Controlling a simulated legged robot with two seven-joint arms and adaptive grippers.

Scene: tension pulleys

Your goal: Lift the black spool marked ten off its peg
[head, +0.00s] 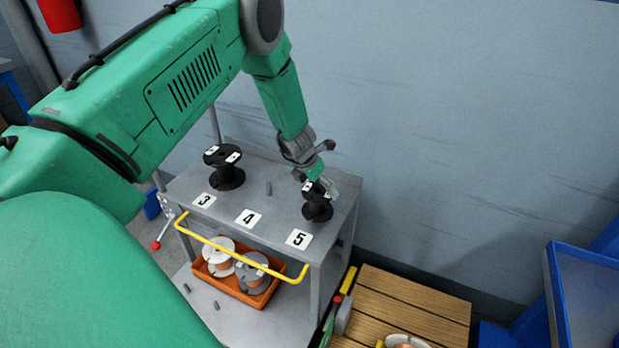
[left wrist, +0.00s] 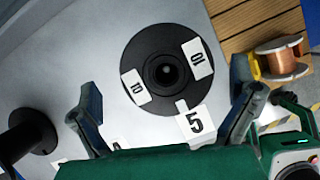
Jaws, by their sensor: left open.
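The black spool marked 10 (head: 317,211) stands upright by the label 5 on the grey cart's top. In the left wrist view its round top flange (left wrist: 150,60) faces me, with two white "10" labels and a dark centre hole; a peg inside cannot be made out clearly. My left gripper (head: 318,181) is over this spool and partly hides it in the head view. In the left wrist view its two fingers are spread wide, on either side of the flange's lower part, with nothing between them held. My right gripper is in neither view.
Another black spool (head: 224,168) stands by label 3; a bare peg (head: 269,188) is by label 4. The grey cart (head: 180,190) has a yellow handle (head: 240,252) in front and an orange bin (head: 222,284) of spools below. A wooden pallet (head: 420,298) lies right.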

